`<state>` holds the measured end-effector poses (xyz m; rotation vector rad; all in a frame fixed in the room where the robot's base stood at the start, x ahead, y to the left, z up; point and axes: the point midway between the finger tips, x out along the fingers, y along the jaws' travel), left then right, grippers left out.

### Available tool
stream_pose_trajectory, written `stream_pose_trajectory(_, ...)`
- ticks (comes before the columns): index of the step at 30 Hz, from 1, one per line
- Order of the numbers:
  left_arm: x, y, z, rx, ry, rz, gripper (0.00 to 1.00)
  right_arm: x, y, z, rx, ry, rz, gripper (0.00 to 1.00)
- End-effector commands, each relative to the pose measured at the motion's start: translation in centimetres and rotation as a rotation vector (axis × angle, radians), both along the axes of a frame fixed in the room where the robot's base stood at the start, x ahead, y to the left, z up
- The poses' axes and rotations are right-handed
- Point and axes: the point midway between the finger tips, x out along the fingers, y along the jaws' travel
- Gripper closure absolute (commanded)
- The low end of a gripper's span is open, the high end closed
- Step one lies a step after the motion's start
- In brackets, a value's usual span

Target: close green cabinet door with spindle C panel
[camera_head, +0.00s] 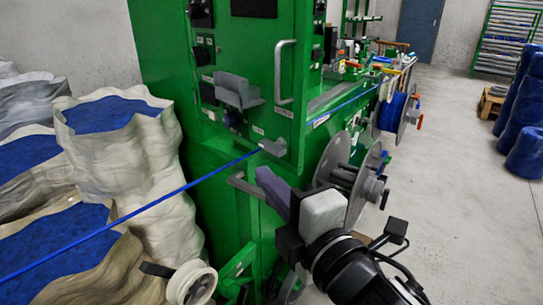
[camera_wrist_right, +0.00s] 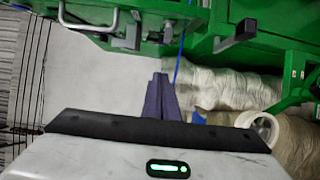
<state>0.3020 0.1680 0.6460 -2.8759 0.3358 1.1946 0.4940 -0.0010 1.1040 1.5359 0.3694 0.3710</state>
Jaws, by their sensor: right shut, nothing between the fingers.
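The green cabinet (camera_head: 250,40) fills the middle of the head view. Its upper panel carries a tall grey handle (camera_head: 283,72), which also shows at the top left of the right wrist view (camera_wrist_right: 88,22). A lower grey bar handle (camera_head: 245,186) sticks out below. I cannot read which label marks spindle C, nor tell how far any door stands open. My right gripper (camera_head: 267,178) is shut and empty, its purple fingers just right of the lower bar handle in the picture; contact is unclear. The fingers (camera_wrist_right: 160,92) point up in the wrist view. My left gripper is not in view.
A blue cable (camera_head: 150,207) runs taut across the cabinet front through a grey guide (camera_head: 273,147). Pale sacks with blue contents (camera_head: 130,150) crowd the left. Grey reels (camera_head: 335,172) stand to the right of the cabinet.

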Motion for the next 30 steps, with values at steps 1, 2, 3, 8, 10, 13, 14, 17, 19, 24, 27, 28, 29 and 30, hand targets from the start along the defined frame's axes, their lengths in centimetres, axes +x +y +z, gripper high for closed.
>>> stream_pose_trajectory(1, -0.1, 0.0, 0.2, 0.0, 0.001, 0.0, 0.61, 1.2, 0.6, 0.2, 0.001, 0.0, -0.002, 1.0)
stream_pose_trajectory(2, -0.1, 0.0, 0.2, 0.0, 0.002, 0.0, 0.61, 1.7, 0.9, 0.2, 0.001, 0.0, -0.002, 1.0)
stream_pose_trajectory(3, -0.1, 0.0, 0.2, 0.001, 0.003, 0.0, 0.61, 2.5, 1.3, 0.2, 0.001, 0.0, -0.002, 1.0)
stream_pose_trajectory(8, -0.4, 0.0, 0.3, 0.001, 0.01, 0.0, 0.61, 5.4, 2.8, 0.2, 0.003, 0.001, 0.0, 1.0)
stream_pose_trajectory(10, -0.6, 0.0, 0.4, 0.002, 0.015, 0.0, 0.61, 6.1, 1.4, 0.1, -0.002, 0.0, -0.003, 1.0)
stream_pose_trajectory(13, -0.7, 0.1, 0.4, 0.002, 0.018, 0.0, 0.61, 6.9, 0.4, 0.0, 0.0, 0.001, -0.002, 1.0)
stream_pose_trajectory(14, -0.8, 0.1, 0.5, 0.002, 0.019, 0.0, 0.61, 7.1, 0.2, 0.0, -0.001, 0.002, -0.001, 1.0)
stream_pose_trajectory(17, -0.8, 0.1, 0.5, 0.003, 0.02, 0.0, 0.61, 7.5, -0.2, 0.0, 0.0, 0.0, 0.0, 1.0)
stream_pose_trajectory(19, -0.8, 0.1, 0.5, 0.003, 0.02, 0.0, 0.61, 7.6, -0.4, 0.0, 0.002, 0.001, 0.0, 1.0)
stream_pose_trajectory(24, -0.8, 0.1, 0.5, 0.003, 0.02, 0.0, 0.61, 7.7, -0.5, 0.0, 0.002, 0.001, 0.001, 1.0)
stream_pose_trajectory(27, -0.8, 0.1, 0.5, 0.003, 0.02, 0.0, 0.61, 7.7, -0.5, 0.0, 0.002, 0.001, 0.001, 1.0)
stream_pose_trajectory(28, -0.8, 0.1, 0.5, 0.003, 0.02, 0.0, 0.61, 7.7, -0.5, 0.0, 0.002, 0.001, 0.001, 1.0)
stream_pose_trajectory(29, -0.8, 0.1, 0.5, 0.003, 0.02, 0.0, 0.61, 7.6, -0.5, 0.0, 0.002, 0.001, 0.0, 1.0)
stream_pose_trajectory(30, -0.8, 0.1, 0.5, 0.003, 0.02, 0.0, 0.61, 7.6, -0.5, 0.0, 0.002, 0.001, 0.0, 1.0)
